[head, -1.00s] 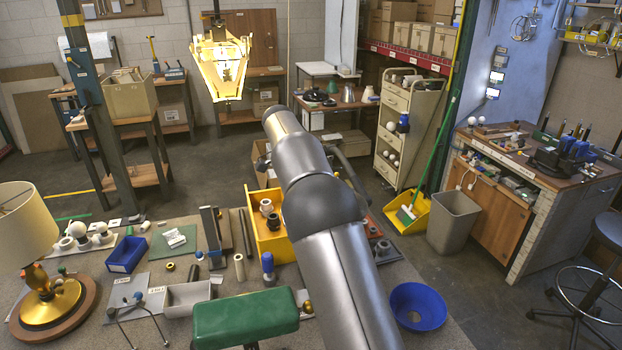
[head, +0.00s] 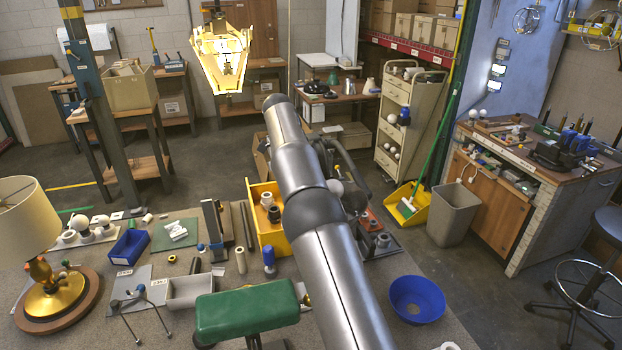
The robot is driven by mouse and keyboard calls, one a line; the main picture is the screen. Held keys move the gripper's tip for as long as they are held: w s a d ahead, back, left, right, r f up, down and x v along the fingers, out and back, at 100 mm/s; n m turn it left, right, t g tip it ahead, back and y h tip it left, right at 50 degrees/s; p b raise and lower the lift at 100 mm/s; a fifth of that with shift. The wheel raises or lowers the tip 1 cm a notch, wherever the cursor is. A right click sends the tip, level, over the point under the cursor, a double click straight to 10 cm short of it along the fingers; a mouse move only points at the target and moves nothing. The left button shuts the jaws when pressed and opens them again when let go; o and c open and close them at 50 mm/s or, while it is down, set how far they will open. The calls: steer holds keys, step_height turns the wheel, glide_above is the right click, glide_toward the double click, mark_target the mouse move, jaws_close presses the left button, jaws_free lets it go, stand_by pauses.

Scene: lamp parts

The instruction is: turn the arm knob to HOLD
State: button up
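I cannot make out the arm knob or a HOLD mark in the head view; it may be hidden behind my arm or too small to tell. A red and dark fixture (head: 368,221) with grey round parts (head: 382,240) stands on the bench just right of my arm, partly covered by it. Dark wrist parts of mine show beside the arm above this fixture. My gripper's fingers cannot be made out there, so I cannot tell whether they are open or touch anything.
A yellow bin (head: 265,200) with dark round parts stands left of my arm. A blue bowl (head: 417,300) sits at the right front. A green padded block (head: 247,313) is in front. A cream-shaded lamp (head: 22,215) stands at the far left. Bench left of the bowl is covered by my arm.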

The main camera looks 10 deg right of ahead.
steer(key=shift+r, duration=0.1)
steer(key=o, duration=1)
steer(key=shift+n, duration=0.3)
